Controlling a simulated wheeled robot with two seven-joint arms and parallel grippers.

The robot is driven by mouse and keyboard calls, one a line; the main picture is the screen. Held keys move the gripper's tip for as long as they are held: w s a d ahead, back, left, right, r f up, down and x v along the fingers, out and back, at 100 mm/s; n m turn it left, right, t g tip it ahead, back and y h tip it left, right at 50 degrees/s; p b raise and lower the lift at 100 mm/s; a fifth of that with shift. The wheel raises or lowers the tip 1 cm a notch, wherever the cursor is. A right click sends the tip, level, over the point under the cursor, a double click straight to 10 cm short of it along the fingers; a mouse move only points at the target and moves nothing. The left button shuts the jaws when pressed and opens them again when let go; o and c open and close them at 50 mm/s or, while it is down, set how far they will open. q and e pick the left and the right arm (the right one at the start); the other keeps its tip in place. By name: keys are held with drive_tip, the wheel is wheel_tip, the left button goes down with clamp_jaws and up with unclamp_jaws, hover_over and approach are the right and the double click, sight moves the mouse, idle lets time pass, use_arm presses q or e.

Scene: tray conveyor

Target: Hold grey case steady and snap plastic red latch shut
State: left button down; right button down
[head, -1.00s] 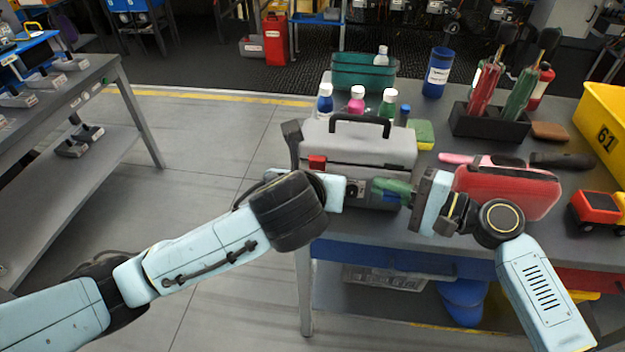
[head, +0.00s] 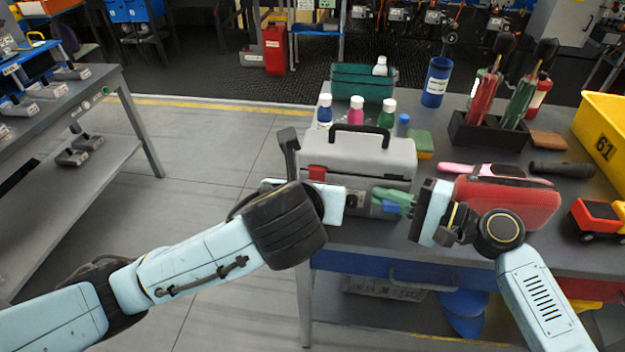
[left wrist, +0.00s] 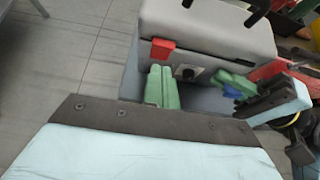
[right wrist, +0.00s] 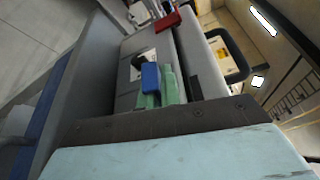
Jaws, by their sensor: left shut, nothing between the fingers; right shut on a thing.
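The grey case (head: 365,150) stands on the table with its lid down and its black handle on top. The red latch (head: 317,172) is on the front left of the lid; in the left wrist view it (left wrist: 162,49) sticks out from the lid. My left gripper (left wrist: 162,88) is shut and empty, its green fingers just below the red latch near the case front. In the head view its fingers are hidden behind my wrist. My right gripper (head: 393,199) is shut on a blue latch (right wrist: 151,77) at the case's front right.
Small bottles (head: 356,110) and a teal bin (head: 364,82) stand behind the case. A red case (head: 508,200) lies close to my right gripper. A black tool holder (head: 488,132), a yellow crate (head: 602,130) and a toy truck (head: 598,216) are further right.

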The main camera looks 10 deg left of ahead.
drive_tip(key=shift+r, duration=0.15)
use_arm(q)
wheel_tip(320, 180, up, 10)
drive_tip(key=w, duration=0.1)
drive_tip(key=shift+f, duration=0.25)
use_arm(e)
drive_tip(key=c, duration=1.5)
unclamp_jaws()
drive_tip(key=shift+d, duration=0.1)
